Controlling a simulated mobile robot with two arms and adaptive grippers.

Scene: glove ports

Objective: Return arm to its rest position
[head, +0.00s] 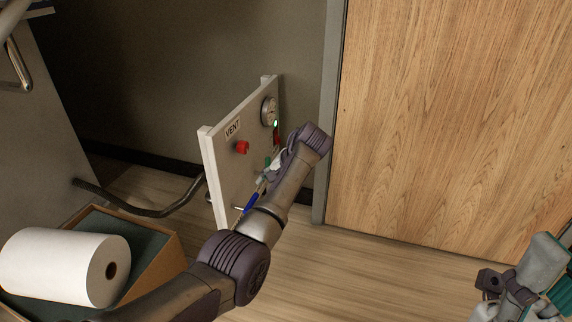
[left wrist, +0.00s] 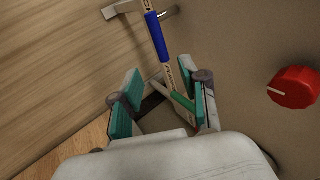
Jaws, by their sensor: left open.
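My left arm reaches up from the bottom of the head view to a white upright panel (head: 222,172). My left gripper (head: 268,174) is close to the panel's face, partly hidden by my own wrist. In the left wrist view, my left gripper (left wrist: 160,100) is open, its teal pads apart. A thin rod with a blue sleeve (left wrist: 155,36) and a green band reaches down close to the right-hand finger; I cannot tell whether they touch. The blue sleeve also shows in the head view (head: 251,202). My right gripper (head: 512,292) is at the lower right, partly cut off by the frame.
The panel carries a VENT label, a red knob (head: 242,147), a round metal fitting (head: 269,111) and a green light. A wooden door (head: 450,110) stands to the right. A white roll (head: 62,266) lies on a box (head: 160,262) at lower left. A curved dark bar (head: 140,206) is left of the panel.

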